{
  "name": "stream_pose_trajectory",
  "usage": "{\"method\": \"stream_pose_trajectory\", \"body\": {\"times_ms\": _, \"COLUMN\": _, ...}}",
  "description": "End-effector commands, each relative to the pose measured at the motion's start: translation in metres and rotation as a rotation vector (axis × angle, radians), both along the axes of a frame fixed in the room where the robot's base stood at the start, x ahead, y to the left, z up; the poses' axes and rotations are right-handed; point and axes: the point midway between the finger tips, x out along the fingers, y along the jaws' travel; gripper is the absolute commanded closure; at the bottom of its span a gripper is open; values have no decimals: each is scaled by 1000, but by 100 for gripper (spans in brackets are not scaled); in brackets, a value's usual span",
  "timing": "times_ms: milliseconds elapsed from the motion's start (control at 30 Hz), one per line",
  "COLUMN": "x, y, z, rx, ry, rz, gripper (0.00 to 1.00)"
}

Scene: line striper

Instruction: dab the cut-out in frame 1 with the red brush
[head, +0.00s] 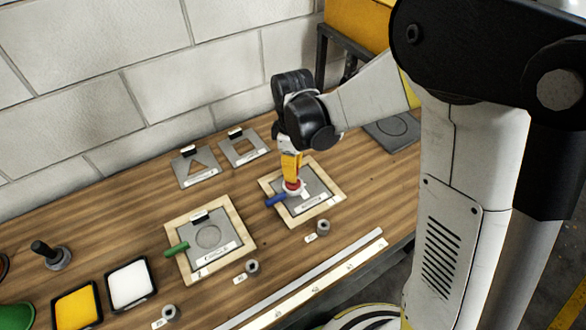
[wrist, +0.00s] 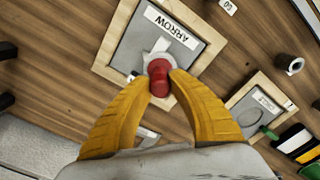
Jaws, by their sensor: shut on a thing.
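My gripper (head: 291,166) is shut on the red brush (head: 292,184), held upright over the right-hand wooden frame (head: 328,211). The wrist view also shows the red brush (wrist: 158,78) between the yellow fingers of the gripper (wrist: 158,86). A grey stencil plate labelled ARROW (wrist: 133,40) lies in this frame. Its white arrow cut-out (wrist: 161,47) is partly hidden by the brush. I cannot tell whether the brush tip touches it. A blue handle (head: 276,200) sits at the frame's left edge. I cannot read a frame number.
A second wooden frame (head: 238,221) with a circle plate (head: 225,243) and green handle (head: 177,249) stands to the left. Triangle (head: 205,180) and square (head: 231,158) plates lie behind. Yellow (head: 76,308) and white (head: 130,285) pads are front left. A long ruler (head: 320,282) runs along the front.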

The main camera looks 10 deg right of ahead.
Motion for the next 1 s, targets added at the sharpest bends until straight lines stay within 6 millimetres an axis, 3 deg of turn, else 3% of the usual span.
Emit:
{"method": "stream_pose_trajectory", "body": {"times_ms": 467, "x": 0, "y": 0, "z": 0, "rx": 0, "ry": 0, "rz": 0, "gripper": 100}}
{"method": "stream_pose_trajectory", "body": {"times_ms": 1000, "x": 0, "y": 0, "z": 43, "rx": 0, "ry": 0, "rz": 0, "gripper": 100}}
